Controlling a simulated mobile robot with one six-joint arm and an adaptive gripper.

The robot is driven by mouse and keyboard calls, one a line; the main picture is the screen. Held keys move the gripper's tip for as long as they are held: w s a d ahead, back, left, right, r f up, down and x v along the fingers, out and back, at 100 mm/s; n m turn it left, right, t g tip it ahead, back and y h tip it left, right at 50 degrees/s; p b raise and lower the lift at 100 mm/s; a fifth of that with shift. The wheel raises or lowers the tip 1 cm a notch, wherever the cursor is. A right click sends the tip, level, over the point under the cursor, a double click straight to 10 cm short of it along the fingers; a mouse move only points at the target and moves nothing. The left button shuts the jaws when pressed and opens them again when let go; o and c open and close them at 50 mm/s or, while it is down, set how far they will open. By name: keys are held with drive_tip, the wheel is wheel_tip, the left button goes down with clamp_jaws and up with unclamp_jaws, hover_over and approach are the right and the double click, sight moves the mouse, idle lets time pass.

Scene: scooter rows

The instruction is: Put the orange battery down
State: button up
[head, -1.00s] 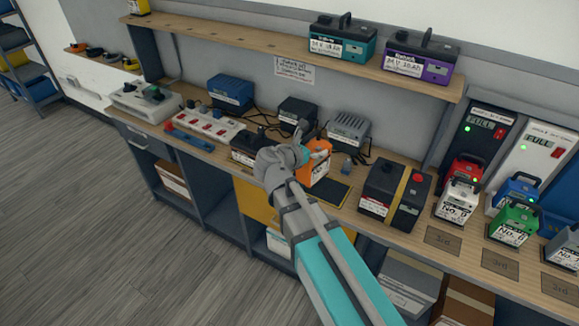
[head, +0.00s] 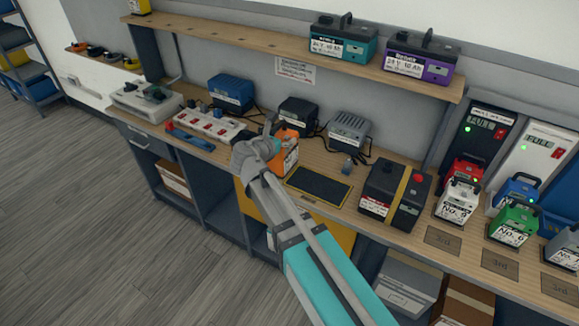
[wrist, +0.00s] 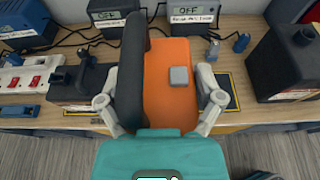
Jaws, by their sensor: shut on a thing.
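The orange battery (head: 288,153) has a black handle or top bar and a white label. My gripper (head: 264,148) is shut on it at the workbench's front side, left of a dark mat (head: 318,186). In the wrist view the orange battery (wrist: 168,95) fills the middle, with a finger of my gripper (wrist: 160,100) on each side. Whether its underside touches the bench or hangs above it is hidden. The mat's yellow-edged corner shows right of the battery in the wrist view (wrist: 227,90).
A black battery (wrist: 78,82) stands close on the left, mostly hidden behind my gripper in the head view. A large black box with a yellow strap (head: 392,195) stands right of the mat. Chargers (head: 348,130) and cables lie behind. The mat is bare.

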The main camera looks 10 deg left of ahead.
drive_tip(key=shift+w, duration=0.15)
drive_tip(key=w+d+f+b, duration=0.2)
drive_tip(key=w+f+b, duration=0.7)
drive_tip(key=w, duration=0.3)
drive_tip(key=shift+w+d, duration=0.3)
drive_tip(key=shift+d, duration=0.1)
drive_tip(key=shift+w+f, duration=0.1)
idle(0.4)
drive_tip(key=shift+w+d+f+b, duration=0.1)
drive_tip(key=shift+w+f+b, duration=0.05)
drive_tip(key=shift+f+b, duration=0.85)
drive_tip(key=shift+w+f+b, duration=0.15)
drive_tip(key=shift+f+b, duration=0.75)
drive_tip(key=shift+b, duration=0.15)
drive_tip(key=o, duration=1.1)
drive_tip(key=shift+c, duration=0.2)
